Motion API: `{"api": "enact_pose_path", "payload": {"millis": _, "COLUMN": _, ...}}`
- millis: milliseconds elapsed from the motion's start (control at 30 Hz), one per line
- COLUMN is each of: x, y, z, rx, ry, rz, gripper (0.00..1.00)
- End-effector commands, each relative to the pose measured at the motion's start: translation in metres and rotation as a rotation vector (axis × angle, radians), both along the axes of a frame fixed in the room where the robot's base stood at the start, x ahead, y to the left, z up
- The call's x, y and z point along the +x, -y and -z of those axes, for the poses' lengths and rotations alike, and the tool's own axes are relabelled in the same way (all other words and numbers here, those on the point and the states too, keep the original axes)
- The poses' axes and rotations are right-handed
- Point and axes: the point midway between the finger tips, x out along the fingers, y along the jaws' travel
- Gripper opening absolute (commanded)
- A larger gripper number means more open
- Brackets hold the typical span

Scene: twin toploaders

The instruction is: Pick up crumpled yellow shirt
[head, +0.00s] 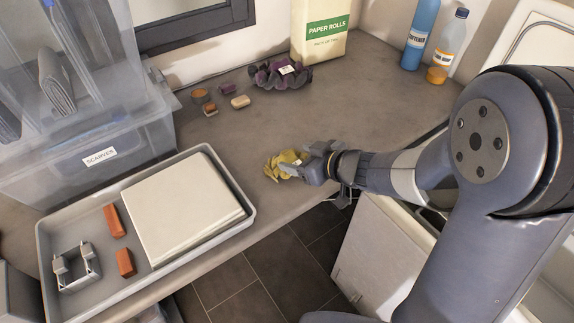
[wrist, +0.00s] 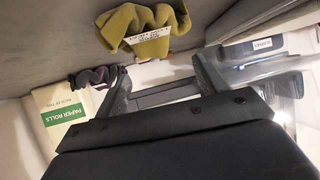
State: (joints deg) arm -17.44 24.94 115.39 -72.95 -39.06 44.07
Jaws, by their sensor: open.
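The crumpled yellow shirt (head: 274,167) lies on the grey counter near its front edge, with a white label on it. It also shows at the top of the wrist view (wrist: 150,22), with its label facing the camera. My gripper (head: 304,167) is at the shirt's right side in the head view and covers part of it. In the wrist view my gripper (wrist: 163,62) has its two fingers wide apart with nothing held between them. The shirt appears just beyond the fingertips there; I cannot tell whether they touch it.
A grey tray (head: 246,205) with a white slab and orange blocks sits left. A dark purple crumpled cloth (head: 266,78), small items and a paper rolls pack (head: 318,30) are behind. Bottles (head: 447,48) stand back right. The counter's front edge is close to my gripper.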

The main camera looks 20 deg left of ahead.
Motion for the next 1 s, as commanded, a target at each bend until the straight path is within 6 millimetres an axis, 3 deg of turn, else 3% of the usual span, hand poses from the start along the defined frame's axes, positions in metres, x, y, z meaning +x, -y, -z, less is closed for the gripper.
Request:
{"api": "enact_pose_path", "payload": {"millis": 600, "x": 0.030, "y": -0.052, "z": 0.037, "rx": -0.001, "ry": -0.001, "rz": -0.001, "gripper": 0.69}}
{"api": "enact_pose_path", "payload": {"millis": 900, "x": 0.033, "y": -0.057, "z": 0.039, "rx": 0.000, "ry": 0.000, "rz": 0.001, "gripper": 0.69}}
{"api": "enact_pose_path", "payload": {"millis": 1000, "x": 0.033, "y": -0.056, "z": 0.039, "rx": 0.000, "ry": 0.000, "rz": 0.001, "gripper": 0.62}}
